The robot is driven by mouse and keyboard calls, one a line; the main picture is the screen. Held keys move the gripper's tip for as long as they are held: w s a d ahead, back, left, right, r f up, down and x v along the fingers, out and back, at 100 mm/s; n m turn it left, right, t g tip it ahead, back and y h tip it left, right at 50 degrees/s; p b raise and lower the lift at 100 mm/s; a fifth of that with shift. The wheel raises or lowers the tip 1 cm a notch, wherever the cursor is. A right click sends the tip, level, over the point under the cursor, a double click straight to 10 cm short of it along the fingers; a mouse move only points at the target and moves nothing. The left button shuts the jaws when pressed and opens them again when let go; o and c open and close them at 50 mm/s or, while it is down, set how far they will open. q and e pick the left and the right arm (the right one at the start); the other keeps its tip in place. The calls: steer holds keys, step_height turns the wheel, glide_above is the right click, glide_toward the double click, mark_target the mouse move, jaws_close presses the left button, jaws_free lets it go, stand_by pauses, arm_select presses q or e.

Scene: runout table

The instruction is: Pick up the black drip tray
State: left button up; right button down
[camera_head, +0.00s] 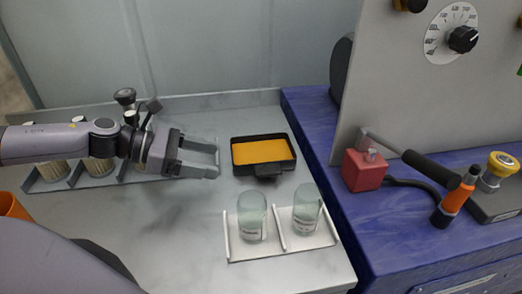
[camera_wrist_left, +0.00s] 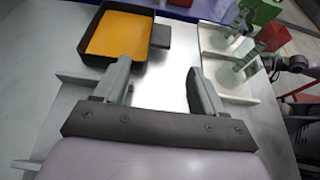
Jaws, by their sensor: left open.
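The black drip tray (camera_head: 235,153) sits flat on the grey table, with an orange-yellow fill inside and a short black handle (camera_head: 268,171) on its near side. It also shows at the upper left of the left wrist view (camera_wrist_left: 90,60), its handle pointing right. My left gripper (camera_head: 217,160) is open and empty, just left of the tray in the head view. In the left wrist view its fingers (camera_wrist_left: 158,78) are apart, with the tray and handle beyond them. I see no contact with the tray.
A white rack (camera_head: 283,247) with two glass jars stands in front of the tray. Another rack (camera_head: 75,183) with several containers lies behind my left arm. A blue bench (camera_head: 310,125) with a red block (camera_head: 364,170) and black-handled lever borders the right. Bare table lies left of the jars.

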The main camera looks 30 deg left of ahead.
arm_select(q)
steer(key=p, duration=0.3)
glide_toward(259, 169)
steer(key=x, duration=0.3)
steer(key=shift+d+r, duration=0.1)
steer(key=shift+d, duration=0.05)
steer(key=shift+w+d+f, duration=0.35)
steer(key=shift+w, duration=0.05)
steer(key=p+x, duration=0.1)
steer(key=x, duration=0.2)
steer(key=shift+w+d, duration=0.25)
steer(key=shift+d, duration=0.05)
steer(key=shift+w+d+f, duration=0.4)
steer(key=shift+d, duration=0.1)
steer(key=c, duration=1.1)
